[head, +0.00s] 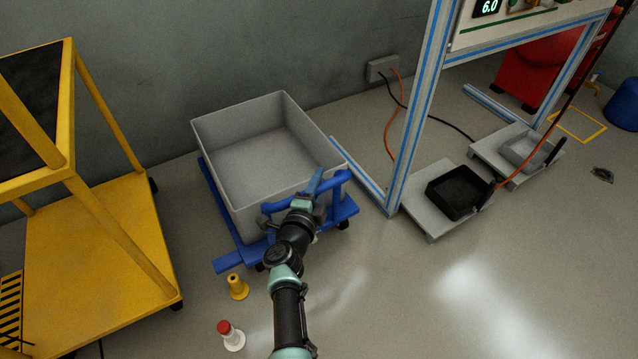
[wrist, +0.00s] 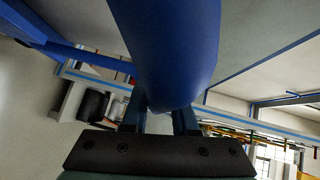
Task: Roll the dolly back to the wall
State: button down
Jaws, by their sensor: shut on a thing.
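The dolly is a blue frame (head: 229,261) on small dark casters, carrying a large empty grey bin (head: 201,147). It stands on the floor close to the grey back wall. A blue handle bar (head: 338,178) runs along the dolly's near right side. My gripper (head: 314,185) reaches in from the front and is shut on this handle. In the wrist view the blue bar (wrist: 175,50) passes between my gripper's two fingers (wrist: 160,122). The gap between the bin's far side and the wall is partly hidden by the bin.
A yellow cart (head: 100,255) stands left of the dolly. A blue-striped workbench frame (head: 415,110) stands close on its right, with two trays on low plates, one black (head: 453,193). A yellow piece (head: 237,287) and a red-topped white piece (head: 231,336) stand on the floor in front.

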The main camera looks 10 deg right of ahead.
jog(key=shift+w+a+r, duration=0.15)
jog(key=shift+a, duration=0.05)
jog(key=c, duration=1)
grip_release()
jog(key=o, duration=0.3)
jog(key=shift+d, duration=0.1)
jog(key=p+v, duration=0.9)
jog(key=v, duration=0.4)
